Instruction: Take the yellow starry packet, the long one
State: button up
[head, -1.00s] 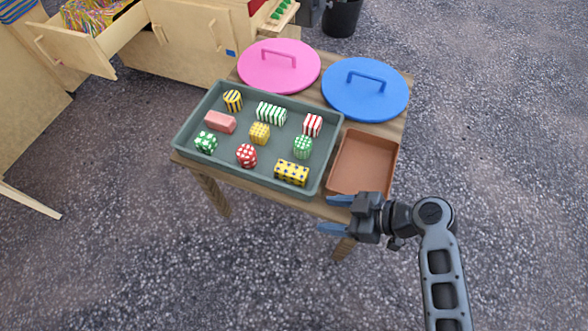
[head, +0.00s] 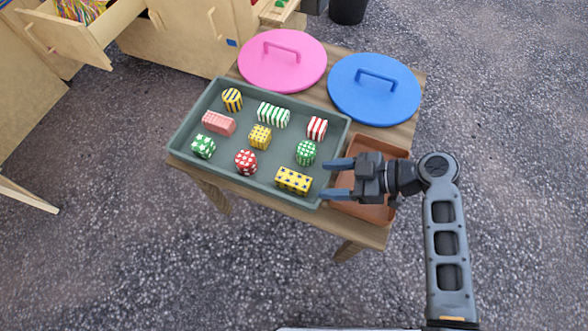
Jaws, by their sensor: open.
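The long yellow packet (head: 293,180) lies in the front right part of the grey-green tray (head: 180,142). It has dark blue marks, too small to tell for sure as stars. My gripper (head: 327,179) is open and empty. Its blue-grey fingers point left, over the tray's right edge, just right of the packet's right end, and a small gap shows between them in the picture. A shorter yellow packet (head: 260,137) with a crossed pattern and a round yellow one (head: 232,99) with dark stripes lie farther back in the tray.
Several red, pink and green packets share the tray, including a green round one (head: 306,153) behind the long packet. A brown tray (head: 349,141) lies partly under my gripper. Pink (head: 283,62) and blue (head: 373,92) lids lie at the table's back.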

aim_at(294, 179)
jog(key=shift+x, duration=3.9)
jog(key=shift+w, duration=0.2)
jog(key=shift+c, duration=0.2)
jog(key=c, duration=0.8)
